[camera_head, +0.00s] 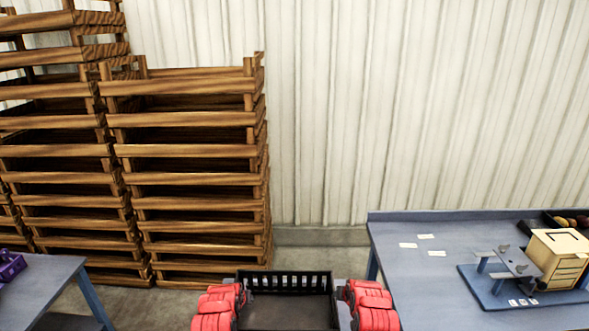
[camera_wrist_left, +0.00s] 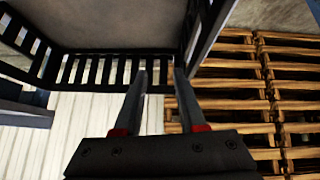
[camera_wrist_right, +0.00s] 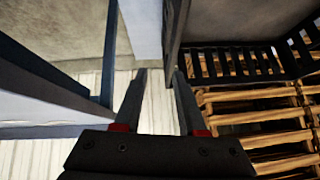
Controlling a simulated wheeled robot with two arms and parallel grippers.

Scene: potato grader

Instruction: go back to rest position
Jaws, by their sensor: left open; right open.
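A black slatted crate (camera_head: 285,313) is at the bottom middle of the head view, between my two red arms. My left gripper (camera_wrist_left: 160,73) is open, with nothing between its fingers, at the crate's side; the crate's slatted wall (camera_wrist_left: 100,70) shows beyond the fingertips. My right gripper (camera_wrist_right: 160,72) is also open and empty, at the other side of the crate, whose side wall (camera_wrist_right: 176,25) passes close to its fingertips. I cannot tell whether either finger touches the crate. The grippers themselves are hidden in the head view.
Tall stacks of wooden crates (camera_head: 190,178) stand behind on the left. A blue-grey table (camera_head: 410,285) on the right bears a device with a wooden box (camera_head: 556,257). Another table (camera_head: 40,285) at lower left holds a purple basket (camera_head: 10,266). Bare floor shows between.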

